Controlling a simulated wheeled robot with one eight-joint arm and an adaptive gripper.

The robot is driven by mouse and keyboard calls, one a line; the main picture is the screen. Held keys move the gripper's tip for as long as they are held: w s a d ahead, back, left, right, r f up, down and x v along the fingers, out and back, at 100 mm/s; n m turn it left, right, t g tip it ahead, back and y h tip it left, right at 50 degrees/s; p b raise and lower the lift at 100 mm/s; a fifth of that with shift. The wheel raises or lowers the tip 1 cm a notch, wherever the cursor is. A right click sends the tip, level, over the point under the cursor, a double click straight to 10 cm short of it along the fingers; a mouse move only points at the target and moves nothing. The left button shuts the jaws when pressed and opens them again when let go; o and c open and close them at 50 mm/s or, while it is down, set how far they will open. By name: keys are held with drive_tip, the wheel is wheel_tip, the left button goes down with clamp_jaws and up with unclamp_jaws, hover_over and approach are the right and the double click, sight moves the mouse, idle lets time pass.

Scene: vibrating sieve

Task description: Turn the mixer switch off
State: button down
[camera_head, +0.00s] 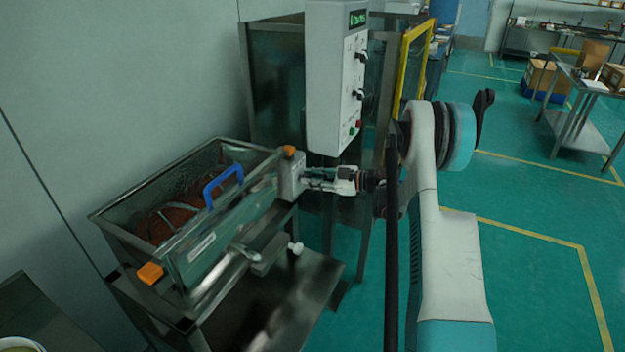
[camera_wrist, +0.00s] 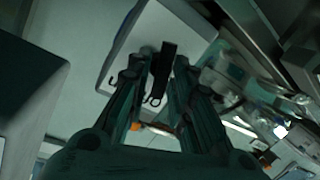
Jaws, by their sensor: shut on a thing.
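The mixer (camera_head: 185,262) is a clear-walled trough with a metal rim, orange corner pieces and a blue handle (camera_head: 222,186). A small pale switch box (camera_head: 291,179) sits at its right end. My gripper (camera_head: 308,181) reaches in from the right, at this box. In the wrist view the box face (camera_wrist: 135,42) fills the upper middle. A black switch handle (camera_wrist: 168,62) stands out from it between my two fingers (camera_wrist: 160,82), which are shut on it. The head view hides the switch itself behind my fingers. Which position the switch is in, I cannot tell.
A white control box (camera_head: 334,80) with a green display, knobs and buttons hangs just above my gripper. A dark metal shelf (camera_head: 300,300) is below the mixer. A yellow-framed panel (camera_head: 410,60) stands behind my arm. The green floor to the right is open.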

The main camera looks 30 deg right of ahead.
drive_tip(key=shift+n+h, duration=0.3)
drive_tip(key=shift+n, duration=0.4)
drive_tip(key=c, duration=1.4)
unclamp_jaws()
drive_tip(key=shift+c, duration=0.2)
drive_tip(key=v, duration=1.2)
drive_tip(key=shift+a, duration=0.1)
